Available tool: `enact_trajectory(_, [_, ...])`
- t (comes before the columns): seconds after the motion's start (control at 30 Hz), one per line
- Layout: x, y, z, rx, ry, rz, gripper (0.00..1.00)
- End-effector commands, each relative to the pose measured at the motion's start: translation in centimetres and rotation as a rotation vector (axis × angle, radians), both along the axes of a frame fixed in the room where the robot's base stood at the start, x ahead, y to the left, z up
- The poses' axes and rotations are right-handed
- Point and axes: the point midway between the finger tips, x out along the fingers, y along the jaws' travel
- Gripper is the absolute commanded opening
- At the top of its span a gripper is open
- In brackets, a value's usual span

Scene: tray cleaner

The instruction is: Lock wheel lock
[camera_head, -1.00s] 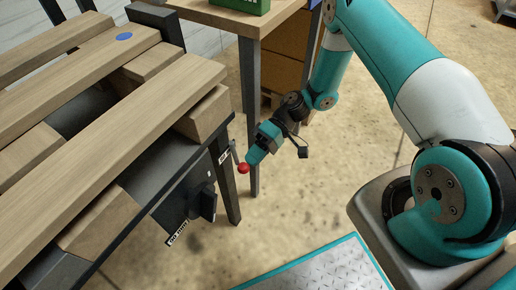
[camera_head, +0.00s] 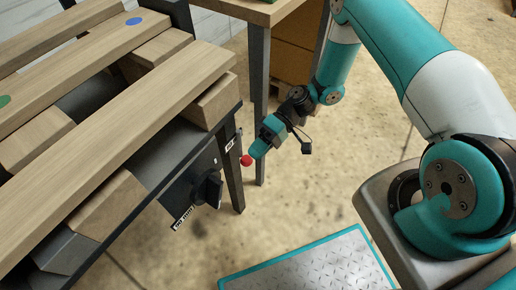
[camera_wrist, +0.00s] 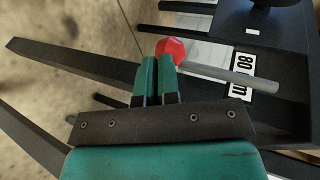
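The lock lever is a grey rod (camera_wrist: 218,73) with a red ball knob (camera_wrist: 170,48) at its end, in the wrist view. The red knob (camera_head: 246,160) also shows in the head view, by the corner of the dark frame under the wooden slats. My gripper (camera_wrist: 157,62) has its two teal fingers close together with only a thin gap. The fingertips are right at the near side of the knob; I cannot tell whether they touch it. Nothing shows between the fingers. In the head view my gripper (camera_head: 256,152) is just right of the knob.
A black rotary handle (camera_head: 208,188) and white label sit on the frame's side panel. Wooden slats (camera_head: 150,95) lie above. A wooden table (camera_head: 245,10) stands behind. A teal-edged metal plate (camera_head: 320,262) lies on the floor.

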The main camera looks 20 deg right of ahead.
Motion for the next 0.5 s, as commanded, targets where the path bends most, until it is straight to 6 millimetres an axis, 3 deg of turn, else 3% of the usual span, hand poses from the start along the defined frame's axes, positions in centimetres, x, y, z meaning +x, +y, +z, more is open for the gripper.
enact_trajectory(0.23, [0.7,-2.2,0.4,-0.001,0.004,0.010,0.00])
enact_trajectory(0.5, [3.4,-7.9,1.7,0.000,-0.001,0.009,0.00])
